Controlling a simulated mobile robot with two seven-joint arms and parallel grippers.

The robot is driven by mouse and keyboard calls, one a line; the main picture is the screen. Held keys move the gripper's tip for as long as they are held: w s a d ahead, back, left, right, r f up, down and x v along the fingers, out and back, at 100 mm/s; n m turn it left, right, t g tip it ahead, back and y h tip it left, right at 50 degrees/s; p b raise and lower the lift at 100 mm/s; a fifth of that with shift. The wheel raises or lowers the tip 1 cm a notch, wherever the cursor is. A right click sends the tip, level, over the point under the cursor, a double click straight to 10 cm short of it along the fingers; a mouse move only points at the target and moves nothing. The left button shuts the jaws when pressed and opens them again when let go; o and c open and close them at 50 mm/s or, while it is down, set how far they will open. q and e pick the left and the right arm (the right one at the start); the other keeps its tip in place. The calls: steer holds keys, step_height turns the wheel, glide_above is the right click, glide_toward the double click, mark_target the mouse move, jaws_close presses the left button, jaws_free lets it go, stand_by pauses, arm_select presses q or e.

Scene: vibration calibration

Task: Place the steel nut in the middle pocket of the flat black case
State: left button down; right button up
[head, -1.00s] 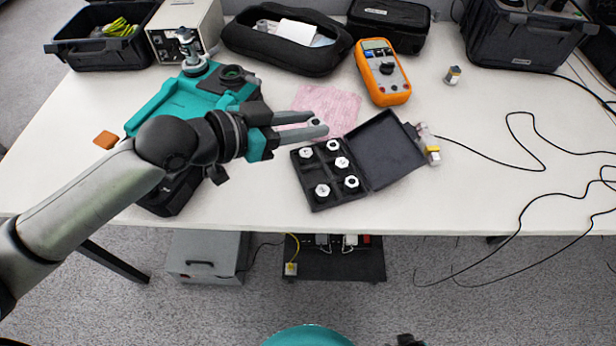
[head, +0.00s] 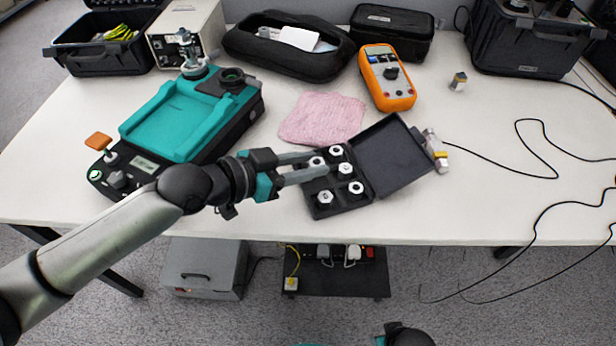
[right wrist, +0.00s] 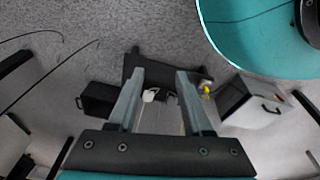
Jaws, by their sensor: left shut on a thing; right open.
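The flat black case (head: 322,211) lies open on the table, its lid (head: 388,157) folded to the right. White-looking hex nuts sit in several of its pockets, such as one at the front left (head: 325,197) and one in the middle of the right column (head: 344,168). My left gripper (head: 318,163) reaches over the case's left column, shut on the steel nut (head: 317,162) between its fingertips. Its fingers partly hide the left column, so the nut's height over the pocket is unclear. My right gripper (right wrist: 158,84) is open and empty, over the floor side.
A pink cloth (head: 322,118) lies behind the case and an orange multimeter (head: 387,78) behind that. A teal device (head: 180,115) stands to the left. A small connector with a cable (head: 435,150) touches the lid's right side. Table right of it is mostly clear.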

mark_target(308, 188)
arm_select(q)
step_height(308, 188, down, 3)
steer(key=shift+r+b, duration=0.2)
steer(key=shift+b, duration=0.4)
steer(key=shift+f, duration=0.6)
arm_select(e)
steer(key=r, duration=0.1)
steer(key=w+a+r, duration=0.1)
steer(key=r, duration=0.1)
steer(key=shift+w+a+r, duration=0.25)
steer(key=shift+r, duration=0.05)
arm_select(q)
steer(key=shift+f+b, duration=0.1)
steer(key=shift+b, duration=0.25)
arm_select(e)
steer(key=shift+w, duration=0.1)
